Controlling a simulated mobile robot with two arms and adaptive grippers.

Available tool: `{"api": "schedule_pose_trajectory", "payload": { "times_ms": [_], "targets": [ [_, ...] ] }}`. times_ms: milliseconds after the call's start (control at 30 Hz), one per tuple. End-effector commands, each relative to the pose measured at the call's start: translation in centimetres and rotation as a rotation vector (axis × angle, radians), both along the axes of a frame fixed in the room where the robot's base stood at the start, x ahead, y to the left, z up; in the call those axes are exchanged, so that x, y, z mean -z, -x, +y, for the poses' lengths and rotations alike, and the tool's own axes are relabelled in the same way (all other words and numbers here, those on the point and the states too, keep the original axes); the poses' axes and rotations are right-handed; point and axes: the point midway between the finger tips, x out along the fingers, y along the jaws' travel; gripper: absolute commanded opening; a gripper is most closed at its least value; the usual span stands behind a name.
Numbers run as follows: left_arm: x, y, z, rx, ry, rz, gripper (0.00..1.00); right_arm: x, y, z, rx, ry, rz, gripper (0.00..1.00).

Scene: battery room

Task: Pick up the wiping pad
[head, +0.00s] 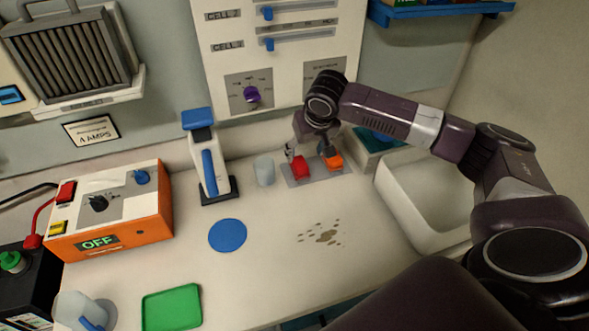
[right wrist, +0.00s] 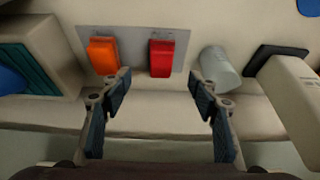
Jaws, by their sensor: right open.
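No thing is plainly recognisable as the wiping pad. A blue object (head: 381,135) on a teal-topped block stands right of my right gripper and may be the pad; it also shows at the left edge of the right wrist view (right wrist: 10,80). My right gripper (head: 308,152) is open and empty, pointing down over a grey plate with a red block (head: 301,168) and an orange block (head: 333,161). In the right wrist view the red block (right wrist: 161,58) lies between the fingers' lines, beyond the fingertips (right wrist: 160,84). My left gripper is out of view.
Brown stains (head: 325,236) mark the counter, with a blue disc (head: 227,235) and a green mat (head: 172,308) to their left. A pale cup (head: 264,171) and a blue-handled stand (head: 208,165) are left of the plate. A white basin (head: 405,208) is right.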

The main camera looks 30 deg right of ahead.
Motion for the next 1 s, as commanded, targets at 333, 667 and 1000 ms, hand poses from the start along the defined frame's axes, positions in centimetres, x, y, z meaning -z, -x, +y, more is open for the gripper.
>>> {"api": "schedule_pose_trajectory", "payload": {
  "times_ms": [333,667,1000],
  "targets": [
    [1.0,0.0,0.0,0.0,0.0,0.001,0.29,3.0,-0.7,-0.2,0.002,0.0,0.001,0.55],
    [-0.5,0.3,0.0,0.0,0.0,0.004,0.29,6.3,-2.5,-0.6,0.001,0.0,0.001,0.55],
    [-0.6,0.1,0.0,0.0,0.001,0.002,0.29,8.5,-3.2,-0.8,-0.001,0.002,-0.001,0.55]
  ]
}}
